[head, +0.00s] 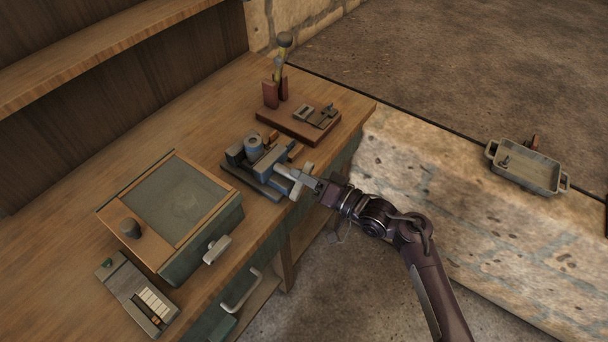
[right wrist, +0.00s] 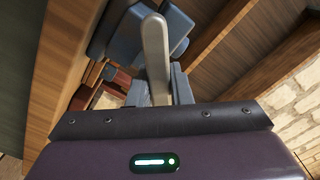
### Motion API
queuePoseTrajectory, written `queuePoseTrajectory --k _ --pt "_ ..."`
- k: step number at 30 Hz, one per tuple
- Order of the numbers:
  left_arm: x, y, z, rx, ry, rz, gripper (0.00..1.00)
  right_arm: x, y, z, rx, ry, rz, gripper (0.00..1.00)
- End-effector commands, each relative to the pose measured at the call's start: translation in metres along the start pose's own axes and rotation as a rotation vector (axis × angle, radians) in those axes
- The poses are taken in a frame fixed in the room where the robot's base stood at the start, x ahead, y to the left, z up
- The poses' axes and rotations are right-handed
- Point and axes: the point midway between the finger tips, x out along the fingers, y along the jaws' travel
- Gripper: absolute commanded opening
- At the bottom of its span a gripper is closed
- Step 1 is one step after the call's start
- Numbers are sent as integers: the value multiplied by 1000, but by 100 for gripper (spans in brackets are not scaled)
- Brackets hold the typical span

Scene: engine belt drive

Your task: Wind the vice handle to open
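The vice (head: 262,158) is a blue-grey block with jaws, standing near the front edge of the wooden workbench. Its light grey handle (head: 296,184) is at the vice's front end, close to the bench edge. My right gripper (head: 309,181) reaches in from the lower right and meets the handle. In the right wrist view the handle (right wrist: 155,50) is a rounded bar rising between the two fingers (right wrist: 160,88), which press close on both sides. The blue vice body (right wrist: 116,37) shows behind it. The handle's lower end is hidden by my gripper. My left gripper is out of view.
A box with a grey panel (head: 180,200) and a small device (head: 138,293) stand left of the vice on the bench (head: 70,250). A red-brown board (head: 290,127) with metal parts lies behind it. A grey tray (head: 525,168) sits on the stone ledge at right.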

Motion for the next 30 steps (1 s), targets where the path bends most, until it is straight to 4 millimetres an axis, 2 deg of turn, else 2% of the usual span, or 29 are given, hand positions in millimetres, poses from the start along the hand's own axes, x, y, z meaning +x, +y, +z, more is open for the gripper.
queuePoseTrajectory --k 8,14,30 --pt "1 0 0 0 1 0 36 0 0 0 -25 -1 1 0" --pt "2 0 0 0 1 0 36 0 0 1 -116 -2 1 0" --pt "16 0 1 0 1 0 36 1 -6 3 -578 -1 -2 0"
